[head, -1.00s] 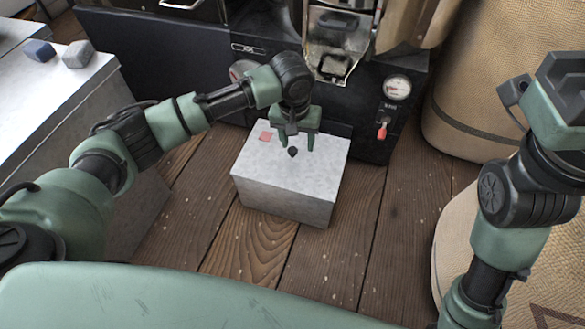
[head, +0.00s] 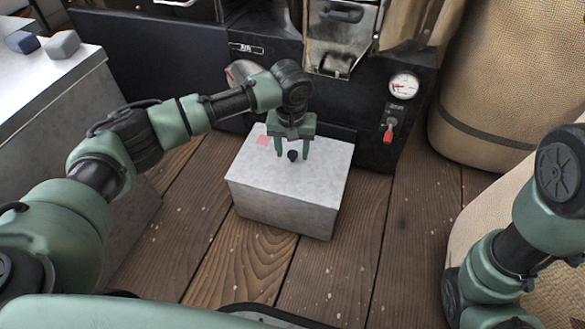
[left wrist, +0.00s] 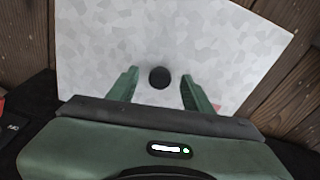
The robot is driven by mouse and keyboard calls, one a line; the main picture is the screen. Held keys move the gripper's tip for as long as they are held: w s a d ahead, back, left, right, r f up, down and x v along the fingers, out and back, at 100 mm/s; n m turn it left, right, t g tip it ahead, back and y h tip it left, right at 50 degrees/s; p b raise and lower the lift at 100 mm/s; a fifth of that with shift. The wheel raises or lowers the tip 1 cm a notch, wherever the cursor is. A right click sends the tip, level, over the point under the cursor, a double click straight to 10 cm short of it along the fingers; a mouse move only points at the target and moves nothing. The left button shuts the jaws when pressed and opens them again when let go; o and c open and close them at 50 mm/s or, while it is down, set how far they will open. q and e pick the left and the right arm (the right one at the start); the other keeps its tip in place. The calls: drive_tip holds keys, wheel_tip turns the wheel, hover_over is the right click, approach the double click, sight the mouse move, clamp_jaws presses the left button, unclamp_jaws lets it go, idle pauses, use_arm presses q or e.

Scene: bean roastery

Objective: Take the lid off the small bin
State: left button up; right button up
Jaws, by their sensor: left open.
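The small bin (head: 283,209) is a pale grey box on the wooden floor in front of the dark machine. Its flat lid (head: 322,171) lies on top, with a round black knob (head: 292,156) in the middle and a pinkish-red patch (head: 263,140) near the back left corner. My left gripper (head: 291,157) is open over the lid, its fingers pointing down on either side of the knob. In the left wrist view the knob (left wrist: 160,77) sits between the two fingertips, with gaps on both sides. My right gripper is not in view; only part of my right arm shows.
The dark machine (head: 270,50) with a gauge (head: 404,86) and a red-handled lever (head: 388,131) stands close behind the bin. Large woven sacks (head: 490,85) stand at right. A grey counter (head: 50,95) with two small blocks is at left. Floor in front is clear.

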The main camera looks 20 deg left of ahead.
use_arm(q)
drive_tip(key=shift+f, duration=0.15)
clamp_jaws()
idle(1.4)
